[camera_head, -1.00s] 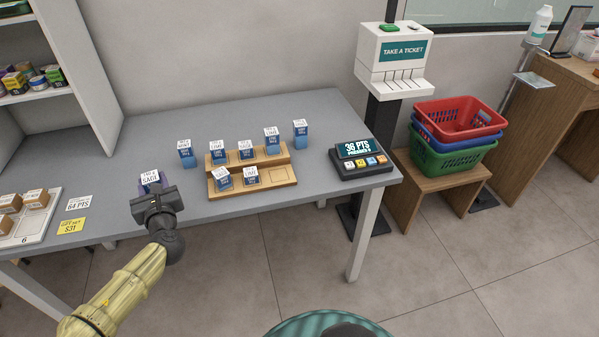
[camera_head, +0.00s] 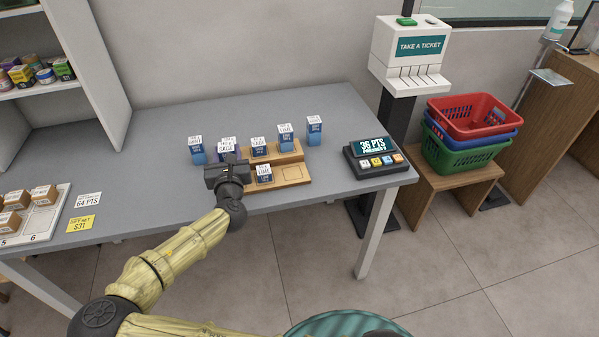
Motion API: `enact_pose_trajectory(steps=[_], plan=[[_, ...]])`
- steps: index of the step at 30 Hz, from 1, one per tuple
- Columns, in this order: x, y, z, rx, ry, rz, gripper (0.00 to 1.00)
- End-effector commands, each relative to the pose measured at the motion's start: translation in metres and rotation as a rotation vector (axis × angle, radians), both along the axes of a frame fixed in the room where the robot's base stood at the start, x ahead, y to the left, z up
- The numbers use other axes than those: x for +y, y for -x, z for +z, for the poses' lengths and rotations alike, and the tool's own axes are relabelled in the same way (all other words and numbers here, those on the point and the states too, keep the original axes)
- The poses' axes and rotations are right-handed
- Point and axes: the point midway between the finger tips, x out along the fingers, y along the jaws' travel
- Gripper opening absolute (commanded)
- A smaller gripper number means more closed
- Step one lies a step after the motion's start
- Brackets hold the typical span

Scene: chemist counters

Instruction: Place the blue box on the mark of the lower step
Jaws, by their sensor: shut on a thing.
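My gripper (camera_head: 228,165) is shut on a small violet-blue box (camera_head: 219,156) with a white top label, held upright above the left end of the wooden two-step stand (camera_head: 298,181). The lower step's empty outlined mark (camera_head: 292,172) is at its right end. Left of it on that step stands a blue box (camera_head: 264,177). The upper step carries blue boxes, among them a middle one (camera_head: 259,151) and a right one (camera_head: 286,142). My gripper and the held box hide the stand's left end. Blue boxes also stand on the counter left (camera_head: 198,155) and right (camera_head: 314,136) of the stand.
A white tray with brown boxes (camera_head: 45,222) and price cards (camera_head: 80,223) lie left. Shelves rise at the back left. Counter (camera_head: 150,165) left of my gripper is clear.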

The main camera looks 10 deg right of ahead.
Motion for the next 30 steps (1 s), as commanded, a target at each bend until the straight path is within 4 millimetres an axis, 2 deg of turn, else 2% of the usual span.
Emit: enact_pose_trajectory(steps=[8,11,14,18,22,25,30], plan=[[-0.002,-0.001,0.001,-0.001,-0.001,-0.003,0.12],[-0.016,-0.004,0.004,0.0,-0.004,-0.029,0.12],[-0.045,-0.009,0.009,0.001,-0.007,-0.082,0.12],[-0.102,-0.016,0.016,0.001,-0.009,-0.191,0.12],[-0.15,-0.016,0.02,0.0,-0.008,-0.288,0.12],[-0.172,-0.014,0.021,-0.001,-0.006,-0.333,0.12],[-0.18,-0.013,0.019,-0.001,-0.002,-0.35,0.12]])
